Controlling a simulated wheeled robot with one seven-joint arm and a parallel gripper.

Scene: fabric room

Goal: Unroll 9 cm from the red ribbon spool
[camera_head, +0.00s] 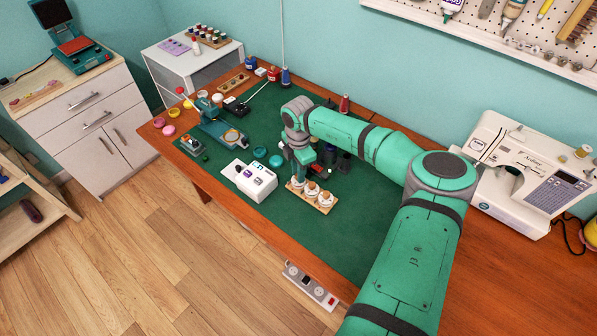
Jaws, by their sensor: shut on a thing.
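My gripper (299,177) points down at the left end of a small wooden stand (324,208) on the green mat. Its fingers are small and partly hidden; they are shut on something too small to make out. Several whitish round spools or jars (313,190) stand in a row on the stand, close beside the fingers. I cannot pick out a red ribbon spool with certainty. A red cone-shaped item (344,103) stands at the back of the table, behind my arm. No unrolled red ribbon is clearly visible.
A white box (249,180) with dark tops lies left of the stand. Dark items (341,161) stand right of my gripper. A teal device (220,128) is at the left and a sewing machine (528,170) at the right. The green mat (285,235) is clear in front.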

